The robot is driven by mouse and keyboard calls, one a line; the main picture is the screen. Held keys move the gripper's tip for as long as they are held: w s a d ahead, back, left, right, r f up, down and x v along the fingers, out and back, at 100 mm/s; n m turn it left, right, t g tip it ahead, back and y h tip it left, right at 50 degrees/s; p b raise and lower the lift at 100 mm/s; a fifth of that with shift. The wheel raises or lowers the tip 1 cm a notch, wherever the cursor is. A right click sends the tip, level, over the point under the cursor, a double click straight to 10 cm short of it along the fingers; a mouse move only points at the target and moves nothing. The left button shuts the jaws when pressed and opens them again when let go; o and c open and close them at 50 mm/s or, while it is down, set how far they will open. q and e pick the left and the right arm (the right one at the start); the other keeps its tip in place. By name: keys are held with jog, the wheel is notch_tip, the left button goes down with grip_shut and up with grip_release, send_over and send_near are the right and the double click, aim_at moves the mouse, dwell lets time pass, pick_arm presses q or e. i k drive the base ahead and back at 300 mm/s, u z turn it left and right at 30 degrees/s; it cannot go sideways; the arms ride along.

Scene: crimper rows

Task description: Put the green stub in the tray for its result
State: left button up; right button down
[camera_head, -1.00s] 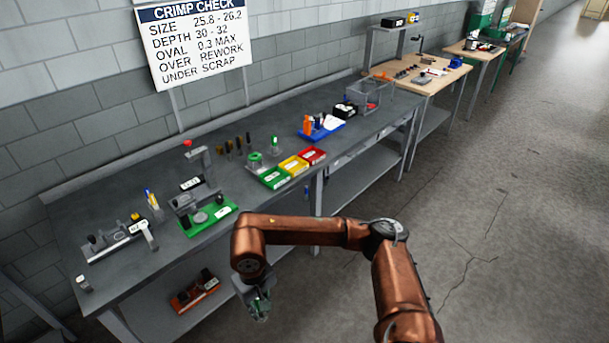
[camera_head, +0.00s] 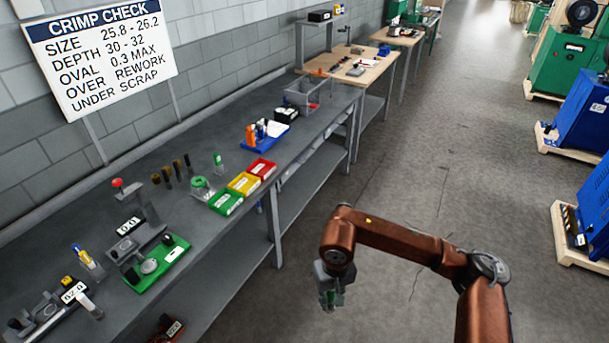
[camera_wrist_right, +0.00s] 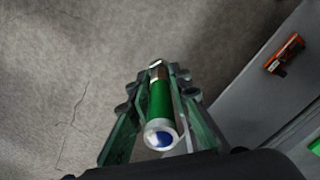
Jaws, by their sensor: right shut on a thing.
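My right gripper (camera_head: 331,298) is shut on the green stub, over open floor right of the bench. In the right wrist view the green stub (camera_wrist_right: 160,99) lies lengthwise between the fingers of the right gripper (camera_wrist_right: 158,95). It has a pale end with a blue centre nearest the camera and a metallic far end. Three small labelled trays stand in a row at the bench's front edge: a green tray (camera_head: 226,203), a yellow tray (camera_head: 244,184) and a red tray (camera_head: 262,169). My left gripper is not in view.
A grey bench (camera_head: 190,228) runs along the wall, with gauges on green and dark bases at its near end. The crimp check sign (camera_head: 103,55) lists limits. A blue tray (camera_head: 264,135) stands farther back. Blue and green machines on pallets line the right side. The floor between is clear.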

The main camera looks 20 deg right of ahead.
aim_at(245, 185)
jog(key=z, duration=0.6)
jog(key=i, duration=1.8)
jog(key=u, duration=1.05)
jog(key=i, duration=0.65)
jog(key=u, duration=0.8)
